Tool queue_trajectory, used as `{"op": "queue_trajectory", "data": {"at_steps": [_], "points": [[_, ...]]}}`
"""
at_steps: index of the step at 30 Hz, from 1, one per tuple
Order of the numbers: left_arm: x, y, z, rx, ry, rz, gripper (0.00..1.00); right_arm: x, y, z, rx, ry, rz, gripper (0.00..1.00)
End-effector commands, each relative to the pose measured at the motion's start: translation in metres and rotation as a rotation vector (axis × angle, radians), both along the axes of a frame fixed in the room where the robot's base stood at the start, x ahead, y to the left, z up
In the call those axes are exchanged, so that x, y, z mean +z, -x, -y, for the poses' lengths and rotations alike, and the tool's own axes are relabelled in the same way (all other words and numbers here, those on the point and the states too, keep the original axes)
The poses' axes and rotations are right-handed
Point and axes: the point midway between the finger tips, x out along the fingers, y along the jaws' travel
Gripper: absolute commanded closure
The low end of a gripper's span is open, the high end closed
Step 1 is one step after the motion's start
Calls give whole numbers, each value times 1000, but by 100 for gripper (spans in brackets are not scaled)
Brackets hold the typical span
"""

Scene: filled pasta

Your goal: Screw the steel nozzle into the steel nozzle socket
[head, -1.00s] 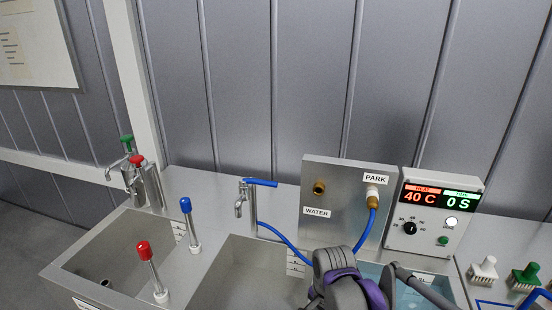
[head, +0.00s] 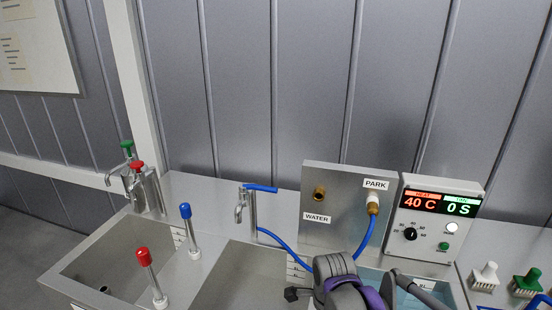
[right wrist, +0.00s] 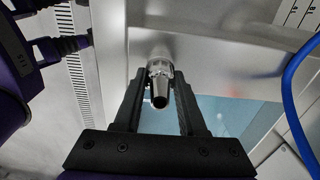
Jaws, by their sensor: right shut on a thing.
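In the right wrist view, the steel nozzle (right wrist: 160,88) is a short, tapered metal piece with a dark open end facing the camera. My right gripper (right wrist: 160,75) is shut on it, with one black finger on each side. The nozzle's far end is close to a pale steel surface (right wrist: 185,20). The steel nozzle socket cannot be made out, and I cannot tell whether the nozzle touches it. In the head view, my grey and purple arm hides this area. Purple and black parts of mine show at the wrist view's left edge; the left gripper's jaws cannot be made out.
A steel panel (head: 335,225) labelled WATER and PARK stands behind my arm, with a brass fitting (head: 319,193) and a blue hose (head: 278,238). Right of it is a control box (head: 425,228).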

Motion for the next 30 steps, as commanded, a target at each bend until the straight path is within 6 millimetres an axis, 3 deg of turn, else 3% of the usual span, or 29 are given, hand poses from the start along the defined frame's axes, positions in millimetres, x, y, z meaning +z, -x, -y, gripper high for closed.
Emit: {"op": "queue_trajectory", "data": {"at_steps": [16,21,27,28,30], "points": [[0,0,0,0,0,0,51,-1,0,0,-821,0,0,100],[0,0,0,0,0,0,51,-1,0,0,-933,0,0,100],[0,0,0,0,0,0,51,-1,0,0,-937,0,0,100],[0,0,0,0,0,0,51,-1,0,0,-937,0,0,56],[0,0,0,0,0,0,51,-1,0,0,-936,0,0,44]]}}
